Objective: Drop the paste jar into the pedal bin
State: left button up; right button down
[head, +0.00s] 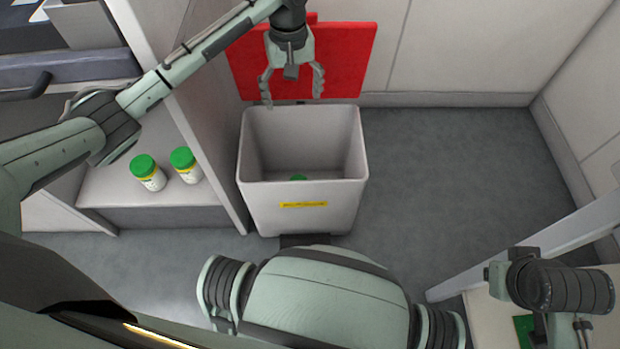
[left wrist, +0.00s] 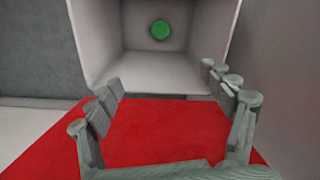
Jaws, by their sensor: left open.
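The pedal bin (head: 302,195) is a light grey tub on the floor, its red lid (head: 350,60) raised against the wall. A green round cap (head: 298,178), likely the paste jar's, shows inside it near the bottom; the jar's body is hidden. The left wrist view also shows the green cap (left wrist: 160,30) in the bin. My left gripper (head: 292,96) is open and empty above the bin's back rim, in front of the lid. My right gripper (head: 583,332) is at the lower right edge, partly cut off, its jaws unclear.
Two white jars with green caps, a left one (head: 148,172) and a right one (head: 186,165), stand on a low shelf (head: 160,216) left of the bin. Grey floor (head: 440,170) is clear to the right. A pale surface with a green item (head: 523,330) is lower right.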

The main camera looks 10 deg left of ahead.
pick_arm(q)
jog(key=shift+r, duration=1.9)
jog(key=shift+s, duration=0.1)
